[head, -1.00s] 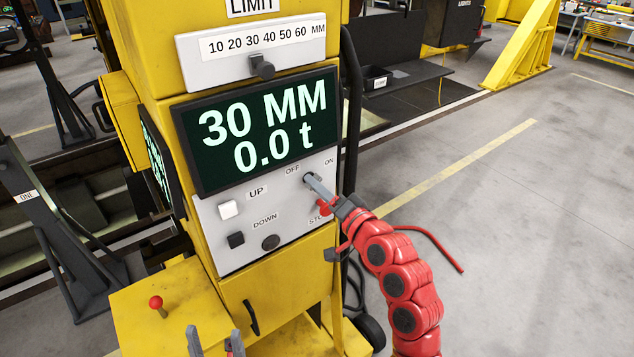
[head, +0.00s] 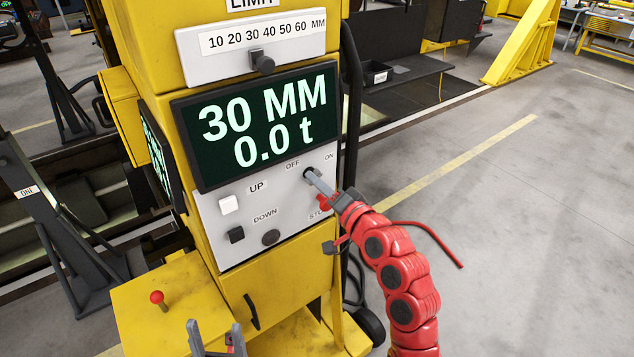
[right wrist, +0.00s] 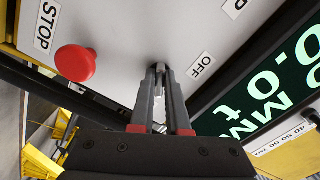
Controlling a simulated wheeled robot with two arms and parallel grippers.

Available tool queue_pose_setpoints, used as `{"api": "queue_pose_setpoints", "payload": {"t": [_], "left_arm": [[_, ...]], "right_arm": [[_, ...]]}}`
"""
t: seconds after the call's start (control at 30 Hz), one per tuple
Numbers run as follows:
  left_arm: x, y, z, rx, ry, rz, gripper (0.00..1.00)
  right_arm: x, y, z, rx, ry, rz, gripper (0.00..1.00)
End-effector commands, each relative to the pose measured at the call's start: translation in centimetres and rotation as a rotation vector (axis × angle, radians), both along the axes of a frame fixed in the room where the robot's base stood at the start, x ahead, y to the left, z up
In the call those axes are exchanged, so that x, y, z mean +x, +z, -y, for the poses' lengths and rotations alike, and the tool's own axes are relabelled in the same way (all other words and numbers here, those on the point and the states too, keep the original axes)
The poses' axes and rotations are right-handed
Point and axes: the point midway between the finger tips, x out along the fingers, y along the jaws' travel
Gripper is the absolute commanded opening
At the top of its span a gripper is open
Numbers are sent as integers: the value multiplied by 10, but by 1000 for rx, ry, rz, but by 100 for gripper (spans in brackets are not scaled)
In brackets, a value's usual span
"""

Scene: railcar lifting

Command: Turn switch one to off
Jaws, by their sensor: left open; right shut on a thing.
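The OFF/ON switch sits on the grey control panel (head: 285,225) of the yellow console, between the OFF and ON labels. My right gripper (head: 309,174) is shut on the switch; its fingers hide most of it in the head view. In the right wrist view, the fingertips (right wrist: 160,68) close on the small switch knob (right wrist: 160,67), beside the OFF label (right wrist: 202,66). The way the knob points is too small to tell. My left gripper (head: 216,335) is open and empty at the bottom edge of the head view, in front of the console.
The display (head: 258,125) above the panel reads 30 MM and 0.0 t. The red STOP button (right wrist: 76,65) is close to my right fingers. White UP (head: 228,204) and dark DOWN (head: 236,234) buttons are at the left. A red-knobbed lever (head: 157,297) stands lower left.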

Motion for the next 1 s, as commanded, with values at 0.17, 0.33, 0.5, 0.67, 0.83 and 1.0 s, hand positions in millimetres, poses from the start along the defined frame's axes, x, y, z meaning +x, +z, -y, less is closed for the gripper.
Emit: {"api": "queue_pose_setpoints", "payload": {"t": [0.17,0.33,0.5,0.67,0.83,1.0], "left_arm": [[0,-14,0,0,0,0,70],[0,-39,0,0,0,0,70],[0,-75,0,0,0,0,70],[0,-110,0,0,0,0,70],[0,-145,0,0,0,0,70],[0,-175,0,0,0,0,70]], "right_arm": [[0,-4,1,-30,-2,25,0],[0,-7,1,-103,0,79,0],[0,-10,1,-214,0,163,0],[0,-11,1,-338,-1,252,0],[1,-11,1,-469,-1,345,0],[1,-10,2,-591,-2,434,0]]}}
